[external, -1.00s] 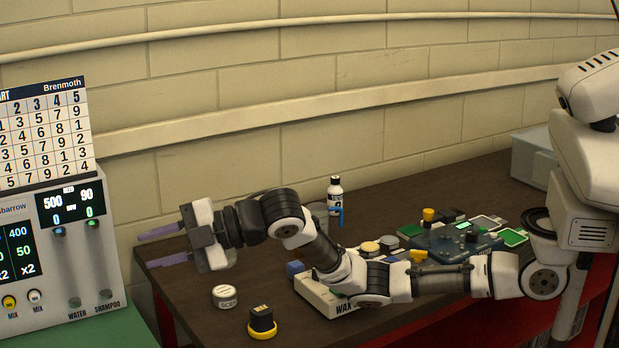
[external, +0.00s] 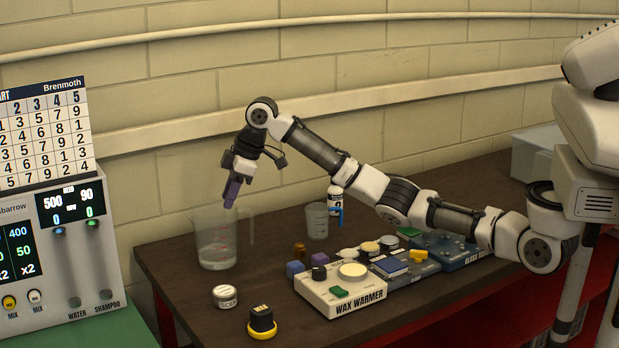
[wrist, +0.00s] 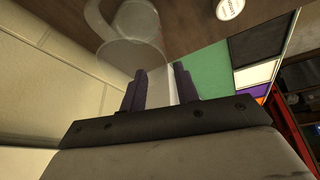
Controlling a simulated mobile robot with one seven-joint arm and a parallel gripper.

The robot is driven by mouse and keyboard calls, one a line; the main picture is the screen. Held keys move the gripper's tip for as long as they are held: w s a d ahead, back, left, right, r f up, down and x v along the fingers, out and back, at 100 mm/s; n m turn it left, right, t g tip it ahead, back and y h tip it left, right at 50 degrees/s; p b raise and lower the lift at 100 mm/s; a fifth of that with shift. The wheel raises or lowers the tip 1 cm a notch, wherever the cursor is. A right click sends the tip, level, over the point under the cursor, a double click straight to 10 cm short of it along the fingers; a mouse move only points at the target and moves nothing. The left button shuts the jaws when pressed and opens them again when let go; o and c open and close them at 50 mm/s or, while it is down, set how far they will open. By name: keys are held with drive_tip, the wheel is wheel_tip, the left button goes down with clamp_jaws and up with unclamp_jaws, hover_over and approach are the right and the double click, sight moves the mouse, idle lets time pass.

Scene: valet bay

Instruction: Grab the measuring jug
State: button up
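The measuring jug (external: 217,250) is a large clear vessel with faint red markings and a handle on its right side. It stands upright at the left end of the dark table with a little clear content low inside. My gripper (external: 230,203) points down at the jug's rim from above, its purple fingers overlapping the rim in the picture; I cannot tell whether they touch it. In the wrist view the fingers (wrist: 160,85) are apart with nothing held between them, and the see-through jug (wrist: 118,50) shows just beyond them.
A smaller clear beaker (external: 317,222) and a white bottle (external: 335,193) stand to the right. A wax warmer (external: 345,293), a round tin (external: 225,296) and a black-and-yellow item (external: 262,322) sit nearer the front. A control machine (external: 70,250) stands at left.

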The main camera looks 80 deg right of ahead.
sight(221, 236)
drive_tip(key=shift+a+p+x, duration=0.1)
drive_tip(key=shift+p+x, duration=0.65)
drive_tip(key=shift+x, duration=1)
drive_tip(key=shift+a+p+x, duration=0.15)
drive_tip(key=shift+p+x, duration=0.6)
drive_tip(key=shift+x, duration=1)
drive_tip(key=shift+s, duration=0.1)
clamp_jaws()
drive_tip(key=shift+r, duration=0.1)
